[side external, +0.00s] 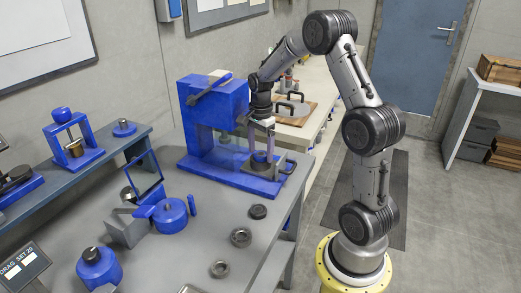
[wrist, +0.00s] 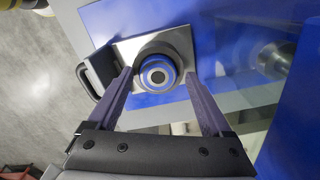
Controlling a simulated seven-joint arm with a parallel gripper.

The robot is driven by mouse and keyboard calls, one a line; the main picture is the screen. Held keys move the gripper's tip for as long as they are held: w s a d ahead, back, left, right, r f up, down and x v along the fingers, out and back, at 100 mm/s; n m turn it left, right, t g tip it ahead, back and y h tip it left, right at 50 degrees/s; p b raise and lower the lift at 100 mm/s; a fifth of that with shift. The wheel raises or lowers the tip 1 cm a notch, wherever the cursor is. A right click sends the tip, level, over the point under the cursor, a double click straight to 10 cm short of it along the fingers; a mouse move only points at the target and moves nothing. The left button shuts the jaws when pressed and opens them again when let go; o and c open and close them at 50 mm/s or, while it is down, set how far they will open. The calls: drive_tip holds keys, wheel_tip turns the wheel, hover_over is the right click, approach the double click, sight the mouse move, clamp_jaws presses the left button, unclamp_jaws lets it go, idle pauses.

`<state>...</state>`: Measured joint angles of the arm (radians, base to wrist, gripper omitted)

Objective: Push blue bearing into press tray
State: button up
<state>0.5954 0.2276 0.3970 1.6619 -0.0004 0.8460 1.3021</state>
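The blue bearing (wrist: 157,73) is a round part with a blue ring, a grey rim and a dark centre hole. In the wrist view it sits over the silver press tray (wrist: 179,42), which has a dark handle (wrist: 92,78) on its left. My gripper (wrist: 158,75) is open, with one finger on each side of the bearing in the picture and visible gaps between. Whether the fingertips are level with it I cannot tell. In the side view my gripper (side external: 262,133) points down over the front of the blue press (side external: 213,113), partly hiding the bearing.
The press base (side external: 232,177) stands on a grey table (side external: 190,258). Several dark rings, such as one ring (side external: 241,237), and blue parts (side external: 170,215) lie in front of it. A bench with a wooden board (side external: 293,112) stands behind.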

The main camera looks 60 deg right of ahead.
sight(261, 154)
drive_tip(key=shift+s+a+f, duration=0.2)
drive_tip(key=shift+s, duration=0.1)
wheel_tip(261, 154, up, 14)
drive_tip(key=shift+w+d+r, duration=0.15)
drive_tip(key=shift+w, duration=0.1)
drive_tip(key=s+a+r+n+t, duration=0.1)
drive_tip(key=s+a+r+n, duration=0.25)
drive_tip(key=a+n, duration=0.4)
drive_tip(key=s+a+f+n+t, duration=0.2)
drive_tip(key=s+a+n+t, duration=0.2)
drive_tip(key=s+a+n, duration=1)
drive_tip(key=shift+a+f, duration=0.3)
drive_tip(key=shift+a, duration=0.5)
drive_tip(key=shift+s, duration=0.1)
drive_tip(key=shift+c, duration=0.4)
